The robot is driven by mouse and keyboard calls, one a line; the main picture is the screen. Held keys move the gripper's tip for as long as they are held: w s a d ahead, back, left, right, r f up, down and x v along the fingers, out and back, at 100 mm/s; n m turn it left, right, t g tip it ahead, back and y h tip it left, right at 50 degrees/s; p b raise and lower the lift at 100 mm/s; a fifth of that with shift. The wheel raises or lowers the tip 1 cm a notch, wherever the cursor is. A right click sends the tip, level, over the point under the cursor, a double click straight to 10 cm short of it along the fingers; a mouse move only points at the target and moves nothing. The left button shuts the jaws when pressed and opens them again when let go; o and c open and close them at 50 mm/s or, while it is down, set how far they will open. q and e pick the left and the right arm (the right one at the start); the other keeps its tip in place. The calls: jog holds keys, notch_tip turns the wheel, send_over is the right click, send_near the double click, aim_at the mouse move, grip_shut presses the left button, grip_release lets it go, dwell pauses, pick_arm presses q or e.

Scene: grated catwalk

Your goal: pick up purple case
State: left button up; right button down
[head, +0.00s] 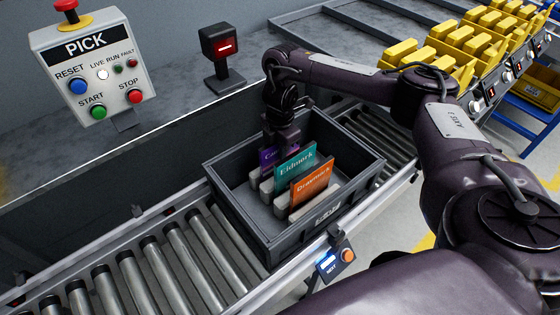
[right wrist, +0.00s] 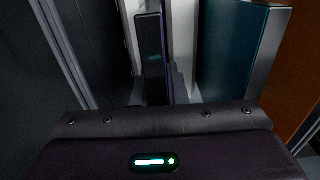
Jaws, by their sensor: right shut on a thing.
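The purple case (head: 265,157) stands upright in the dark grey tote (head: 238,212), at the back of a short row. My right gripper (head: 280,145) reaches down into the tote from above and is shut on the purple case, covering much of it. In the right wrist view one dark finger (right wrist: 150,58) stands against the thin purple edge of the case (right wrist: 168,22). The teal case (head: 296,165) labelled Eidmark and the orange case (head: 311,184) labelled Drawmark stand in front of it. My left gripper is not in view.
The tote sits on a roller conveyor (head: 180,255) with side rails. Pale dividers (head: 318,203) stand between the cases. A PICK button box (head: 92,68) and a scanner (head: 222,55) with a red light stand behind. Yellow bins (head: 440,52) fill the back right.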

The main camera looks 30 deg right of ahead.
jog(key=shift+r, duration=0.1)
dwell(0.3)
notch_tip(320, 180, up, 20)
jog(key=p, duration=0.7)
dwell(0.6)
